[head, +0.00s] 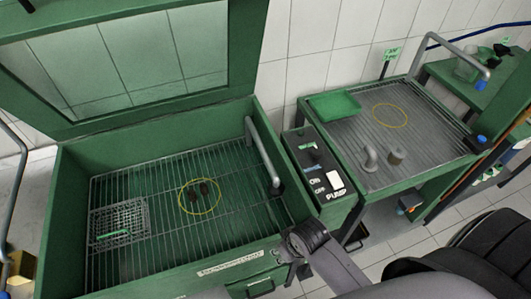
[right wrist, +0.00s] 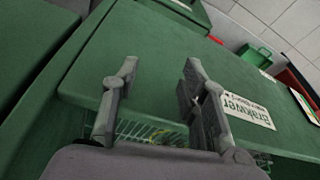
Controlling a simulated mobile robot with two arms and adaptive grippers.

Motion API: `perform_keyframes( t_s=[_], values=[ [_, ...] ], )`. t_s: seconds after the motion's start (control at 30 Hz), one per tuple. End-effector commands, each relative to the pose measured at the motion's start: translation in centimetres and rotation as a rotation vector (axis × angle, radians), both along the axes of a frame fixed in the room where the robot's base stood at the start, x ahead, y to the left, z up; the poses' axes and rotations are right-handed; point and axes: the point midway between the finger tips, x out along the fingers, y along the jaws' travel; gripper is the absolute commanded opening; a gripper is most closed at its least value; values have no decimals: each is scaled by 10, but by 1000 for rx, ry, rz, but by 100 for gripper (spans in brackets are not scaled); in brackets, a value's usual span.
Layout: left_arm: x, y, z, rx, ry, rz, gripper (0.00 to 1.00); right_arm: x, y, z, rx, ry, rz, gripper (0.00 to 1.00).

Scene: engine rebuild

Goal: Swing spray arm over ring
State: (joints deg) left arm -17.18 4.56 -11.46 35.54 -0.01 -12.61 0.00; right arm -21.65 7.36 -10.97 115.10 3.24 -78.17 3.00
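The wash tank (head: 290,190) is green, with its lid raised and a wire rack inside. A yellow ring (head: 183,205) lies on the rack with two small dark parts (head: 204,188) inside it. The grey spray arm (head: 262,155) is a bent pipe at the tank's right wall, to the right of the ring and apart from it. My right gripper (head: 292,250) is at the tank's front right corner, below the spray arm and not touching it. In the right wrist view its two fingers (right wrist: 158,70) are apart with nothing held between them. My left gripper does not show.
A mesh basket (head: 120,222) sits on the rack's left side. A pump switch box (head: 318,170) stands right of the tank. Further right, a drain table (head: 440,140) holds another yellow ring (head: 390,115), a green tray (head: 333,106) and grey metal parts (head: 396,156).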

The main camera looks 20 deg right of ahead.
Motion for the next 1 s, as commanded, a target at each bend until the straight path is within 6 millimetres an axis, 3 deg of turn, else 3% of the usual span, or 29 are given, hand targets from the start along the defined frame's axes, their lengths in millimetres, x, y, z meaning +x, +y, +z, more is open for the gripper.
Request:
perform_keyframes(
  t_s=[0.33,0.77,1.0],
  values=[
    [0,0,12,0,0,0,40,2,7,87,19,-29,12,40],
    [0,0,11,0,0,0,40,75,39,85,42,45,42,40],
    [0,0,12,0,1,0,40,147,45,108,-11,117,30,40]
  ],
)
